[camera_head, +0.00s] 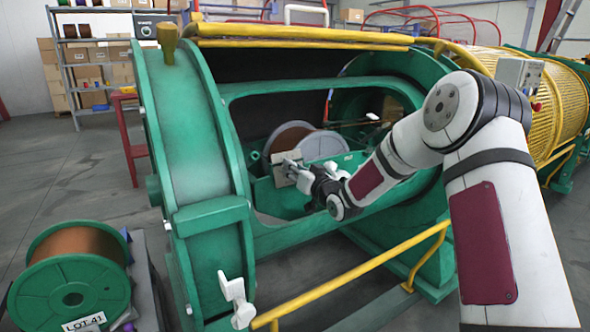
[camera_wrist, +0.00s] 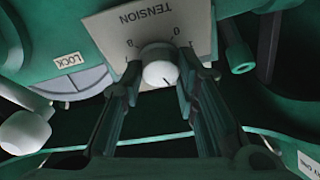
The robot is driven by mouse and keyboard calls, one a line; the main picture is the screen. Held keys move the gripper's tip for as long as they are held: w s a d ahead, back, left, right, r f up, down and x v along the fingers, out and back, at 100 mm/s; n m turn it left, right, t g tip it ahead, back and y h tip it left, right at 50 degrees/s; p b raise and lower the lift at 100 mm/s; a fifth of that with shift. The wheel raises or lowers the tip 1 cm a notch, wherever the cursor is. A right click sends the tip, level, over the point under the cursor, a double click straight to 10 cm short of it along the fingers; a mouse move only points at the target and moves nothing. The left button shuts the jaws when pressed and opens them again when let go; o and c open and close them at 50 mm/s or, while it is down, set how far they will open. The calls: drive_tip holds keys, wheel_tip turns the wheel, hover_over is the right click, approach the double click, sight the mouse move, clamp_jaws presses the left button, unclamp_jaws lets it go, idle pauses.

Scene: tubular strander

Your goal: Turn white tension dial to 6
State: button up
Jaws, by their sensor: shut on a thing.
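The white tension dial (camera_wrist: 160,73) sits on a pale plate marked TENSION (camera_wrist: 148,22) in the wrist view. A dark line on the dial's face points to the lower right in that view. A mark like an 8 shows left of the dial and one like a 0 right of it; other numbers are hidden. My gripper (camera_wrist: 160,80) is shut on the dial, with one finger on each side. In the head view the plate (camera_head: 291,165) stands inside the green machine, and my gripper (camera_head: 303,175) reaches it, covering the dial.
The green cradle (camera_head: 265,205) and round frame (camera_head: 180,140) surround my gripper closely. A label reading LOCK (camera_wrist: 68,60) and a white knob (camera_wrist: 24,131) are at the left of the wrist view. A yellow rail (camera_head: 350,275) runs in front. A LOT 41 spool (camera_head: 75,285) stands lower left.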

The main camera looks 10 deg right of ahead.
drive_tip(key=shift+a+r+m+g+h+p, duration=0.1)
drive_tip(key=shift+m+g+h+p, duration=0.55)
drive_tip(key=shift+m, duration=2.6)
drive_tip(key=shift+a+r+m+g+h+p, duration=0.2)
drive_tip(key=shift+m+h, duration=0.8)
drive_tip(key=shift+m, duration=2.3)
drive_tip(key=shift+d+f+m+g+h+p, duration=0.1)
drive_tip(key=shift+m+g+h+p, duration=0.4)
drive_tip(key=shift+m, duration=2.75)
drive_tip(key=shift+h, duration=0.35)
drive_tip(key=o, duration=1.2)
drive_tip(key=shift+c, duration=0.2)
drive_tip(key=v, duration=1.2)
drive_tip(key=shift+r, duration=0.15)
